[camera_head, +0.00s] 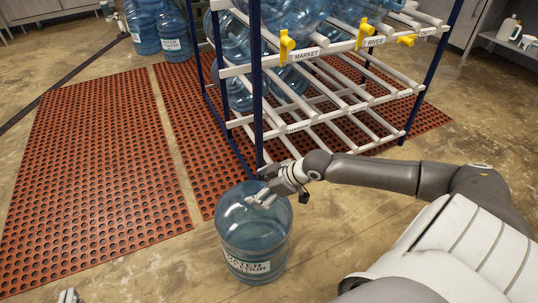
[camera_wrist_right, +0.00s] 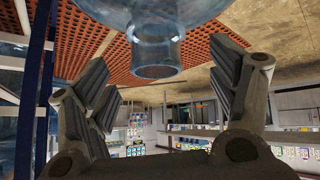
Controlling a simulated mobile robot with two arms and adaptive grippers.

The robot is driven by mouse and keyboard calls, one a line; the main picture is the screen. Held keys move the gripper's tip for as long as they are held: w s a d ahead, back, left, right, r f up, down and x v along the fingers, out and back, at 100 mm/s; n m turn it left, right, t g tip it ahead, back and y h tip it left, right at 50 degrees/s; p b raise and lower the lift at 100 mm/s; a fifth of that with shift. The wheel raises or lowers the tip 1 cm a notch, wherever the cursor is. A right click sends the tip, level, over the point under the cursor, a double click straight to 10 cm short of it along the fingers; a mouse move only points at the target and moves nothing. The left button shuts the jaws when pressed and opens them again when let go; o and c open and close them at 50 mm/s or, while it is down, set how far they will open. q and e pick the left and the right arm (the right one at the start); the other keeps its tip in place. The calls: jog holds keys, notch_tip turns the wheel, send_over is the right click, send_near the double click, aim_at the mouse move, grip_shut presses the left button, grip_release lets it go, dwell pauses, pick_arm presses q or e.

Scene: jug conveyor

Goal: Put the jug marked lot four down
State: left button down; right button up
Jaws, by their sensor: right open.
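The jug marked lot four (camera_head: 255,240), clear blue with a white label, stands upright on the bare floor, just off the red mat's corner. The label's second line is partly hard to read. My right gripper (camera_head: 264,197) is at the jug's top, its fingers overlapping the shoulder and neck in the head view. In the right wrist view the gripper (camera_wrist_right: 158,90) is open, with the jug's neck (camera_wrist_right: 158,55) between its spread fingers and no finger visibly pressing on it. A small grey-white tip, likely my left gripper (camera_head: 69,296), shows at the bottom left edge; its fingers are not clear.
A rack (camera_head: 257,120) with blue posts, white rails and yellow tags holds several jugs close behind. Red perforated mats (camera_head: 100,170) cover the floor left of it. Other jugs (camera_head: 172,32) stand at the far mat. The floor right of the jug is clear beneath my arm.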

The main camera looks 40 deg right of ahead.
jog(key=p+v, duration=0.1)
jog(key=v, duration=0.2)
jog(key=shift+s+r, duration=0.1)
jog(key=shift+r, duration=0.05)
jog(key=s+a+f+y, duration=0.1)
jog(key=s+a, duration=0.2)
jog(key=a, duration=0.4)
jog(key=s+a+f+y, duration=0.1)
jog(key=s+a, duration=0.2)
jog(key=a, duration=0.4)
pick_arm(q)
jog(key=s+a+f+g+y, duration=0.1)
jog(key=s+a+f+g, duration=0.1)
jog(key=s+f+g, duration=0.2)
jog(key=shift+s+f, duration=0.4)
jog(key=shift+f, duration=0.4)
pick_arm(e)
jog(key=s+a+r+m+t+h, duration=0.1)
jog(key=s+a+r+m+h, duration=0.2)
jog(key=s+r+m+h, duration=0.1)
jog(key=shift+r+m+t, duration=0.4)
jog(key=shift+r, duration=0.1)
jog(key=shift+a, duration=0.15)
